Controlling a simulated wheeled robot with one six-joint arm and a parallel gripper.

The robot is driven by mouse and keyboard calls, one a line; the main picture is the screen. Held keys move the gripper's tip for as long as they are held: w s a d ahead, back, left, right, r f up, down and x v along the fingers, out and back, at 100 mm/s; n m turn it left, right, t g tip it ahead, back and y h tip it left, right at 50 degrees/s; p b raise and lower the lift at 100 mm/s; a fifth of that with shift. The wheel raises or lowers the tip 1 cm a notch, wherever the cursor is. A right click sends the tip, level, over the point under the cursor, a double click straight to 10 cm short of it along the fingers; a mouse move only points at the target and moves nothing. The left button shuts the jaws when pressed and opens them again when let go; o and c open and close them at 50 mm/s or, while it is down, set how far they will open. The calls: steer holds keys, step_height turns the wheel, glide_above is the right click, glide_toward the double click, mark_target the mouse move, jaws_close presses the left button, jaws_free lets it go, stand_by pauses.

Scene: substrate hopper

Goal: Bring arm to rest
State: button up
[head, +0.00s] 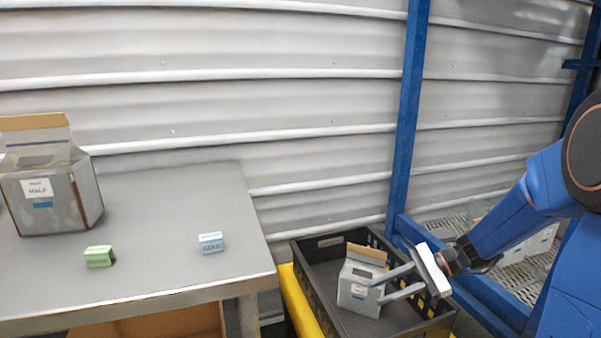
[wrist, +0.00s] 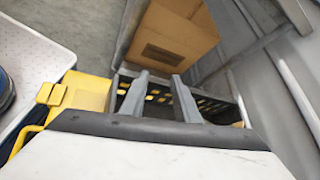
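My gripper (head: 377,291) is at the right in the head view, its two fingers pointing left and spread apart. In the wrist view the fingers of my gripper (wrist: 160,77) stand apart with nothing held between them. In the head view the fingers overlap a small grey box (head: 355,293) with an open brown flap, which stands in a black crate (head: 330,241). I cannot tell whether they touch it. The wrist view shows part of the crate's perforated wall behind the fingers.
A grey table (head: 165,200) at left holds a larger grey open box (head: 62,203), a green block (head: 99,257) and a blue-white block (head: 211,242). A blue post (head: 408,110) rises behind the crate. A cardboard box (wrist: 172,38) shows in the wrist view.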

steer(key=s+r+n+h, duration=0.2)
steer(key=s+n+h, duration=0.4)
steer(key=s, duration=0.7)
steer(key=s+d+r+n+t+h, duration=0.4)
steer(key=s+d+n+h, duration=0.2)
steer(key=s+d+n, duration=0.1)
steer(key=shift+s+d+t, duration=0.15)
steer(key=shift+s+t, duration=0.15)
steer(key=shift+s, duration=0.6)
steer(key=shift+r, duration=0.1)
